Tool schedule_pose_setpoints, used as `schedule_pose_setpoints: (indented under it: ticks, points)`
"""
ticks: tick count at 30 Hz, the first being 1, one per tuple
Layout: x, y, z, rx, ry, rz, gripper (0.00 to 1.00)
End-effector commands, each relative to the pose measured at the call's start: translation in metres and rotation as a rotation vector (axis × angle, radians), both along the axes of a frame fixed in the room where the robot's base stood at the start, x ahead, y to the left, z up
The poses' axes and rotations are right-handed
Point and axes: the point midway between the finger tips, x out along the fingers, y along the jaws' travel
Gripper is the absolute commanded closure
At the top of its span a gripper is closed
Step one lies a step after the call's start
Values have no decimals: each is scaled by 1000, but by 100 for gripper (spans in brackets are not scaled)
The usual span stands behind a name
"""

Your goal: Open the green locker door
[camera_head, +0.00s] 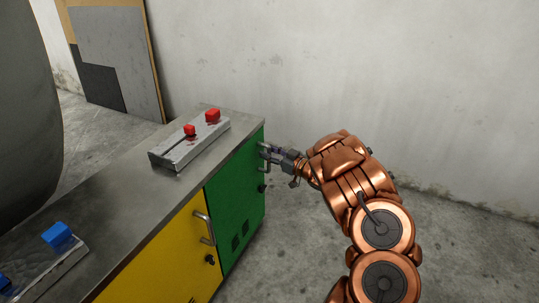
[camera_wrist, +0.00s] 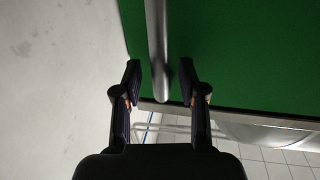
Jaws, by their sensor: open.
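The green locker door (camera_head: 235,200) is at the right end of the metal cabinet in the head view and looks shut. It fills the upper right of the wrist view (camera_wrist: 240,55). Its metal bar handle (camera_wrist: 157,50) runs down between my two fingers in the wrist view, with gaps on both sides. My gripper (camera_wrist: 160,82) is open around the handle's end. In the head view my gripper (camera_head: 268,153) reaches in from the right at the door's upper right edge and hides much of the handle. A dark knob sits lower on the door.
A yellow door (camera_head: 165,255) with its own handle (camera_head: 203,228) adjoins on the left. The cabinet top (camera_head: 110,200) carries a panel with red buttons (camera_head: 190,148) and another with a blue button (camera_head: 57,235). A concrete wall stands behind. The floor in front of the green door is clear.

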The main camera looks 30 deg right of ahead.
Motion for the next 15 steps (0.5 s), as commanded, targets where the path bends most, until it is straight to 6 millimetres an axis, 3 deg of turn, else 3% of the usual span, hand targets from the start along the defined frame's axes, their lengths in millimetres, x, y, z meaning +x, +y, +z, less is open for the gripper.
schedule_pose_setpoints:
  ticks: [9, 15]
  points:
    - [3, 1, 0, 0, 0, 0, 59]
    - [3, 1, 0, 0, 0, 0, 79]
